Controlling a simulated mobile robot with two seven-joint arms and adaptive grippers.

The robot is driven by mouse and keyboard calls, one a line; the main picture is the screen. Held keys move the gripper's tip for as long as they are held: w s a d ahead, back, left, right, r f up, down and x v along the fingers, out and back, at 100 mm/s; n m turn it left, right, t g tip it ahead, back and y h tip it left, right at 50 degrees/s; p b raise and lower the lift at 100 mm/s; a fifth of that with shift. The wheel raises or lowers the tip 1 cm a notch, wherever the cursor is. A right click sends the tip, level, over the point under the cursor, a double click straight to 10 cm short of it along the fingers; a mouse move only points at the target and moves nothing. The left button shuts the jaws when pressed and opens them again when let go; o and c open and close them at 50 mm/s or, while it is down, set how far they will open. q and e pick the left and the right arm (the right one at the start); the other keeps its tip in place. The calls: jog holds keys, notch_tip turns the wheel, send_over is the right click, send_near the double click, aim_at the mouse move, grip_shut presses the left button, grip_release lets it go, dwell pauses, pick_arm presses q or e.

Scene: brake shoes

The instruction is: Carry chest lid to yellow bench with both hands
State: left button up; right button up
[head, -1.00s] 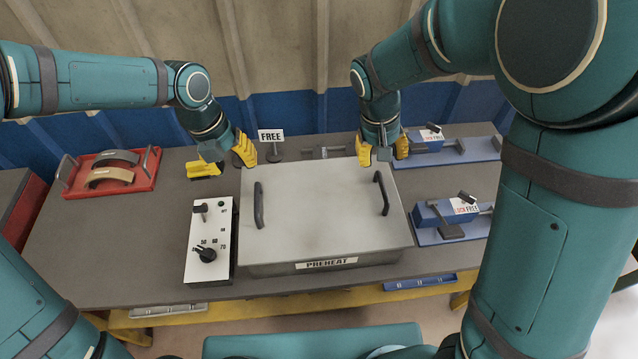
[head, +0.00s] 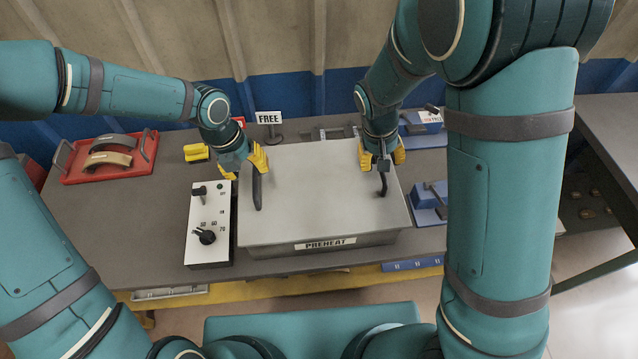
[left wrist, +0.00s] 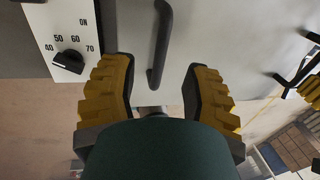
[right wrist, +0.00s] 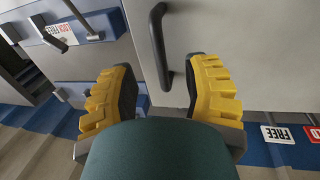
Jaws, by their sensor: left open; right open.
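The grey chest lid (head: 315,195) lies flat on the chest labelled PREHEAT, with a dark bar handle at each side. The left handle (head: 257,188) shows in the left wrist view (left wrist: 161,45) between my open fingers, ahead of the tips. My left gripper (head: 245,165) is open at the far end of that handle. My right gripper (head: 383,160) is open over the far end of the right handle (head: 383,186). In the right wrist view the right handle (right wrist: 160,45) lies between and ahead of the open fingers. Contact cannot be told. The yellow bench is not clearly identifiable.
A control box (head: 209,225) with knobs stands close left of the chest. A red tray (head: 108,158) with curved shoes is at the far left. A FREE sign (head: 269,118) stands behind the lid. Blue fixtures (head: 429,200) stand to the right.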

aim_at(254, 178)
pick_arm(q)
jog(key=shift+d+f, duration=0.25)
jog(key=shift+f, duration=1)
jog(key=shift+d+f, duration=0.25)
jog(key=shift+f, duration=1)
pick_arm(e)
jog(key=shift+d+f, duration=0.25)
jog(key=shift+f, duration=1)
jog(key=shift+d+f, duration=0.25)
jog(key=shift+f, duration=1)
pick_arm(q)
grip_shut()
pick_arm(e)
grip_shut()
pick_arm(q)
jog(key=shift+w, duration=0.1)
pick_arm(e)
jog(key=shift+w, duration=0.1)
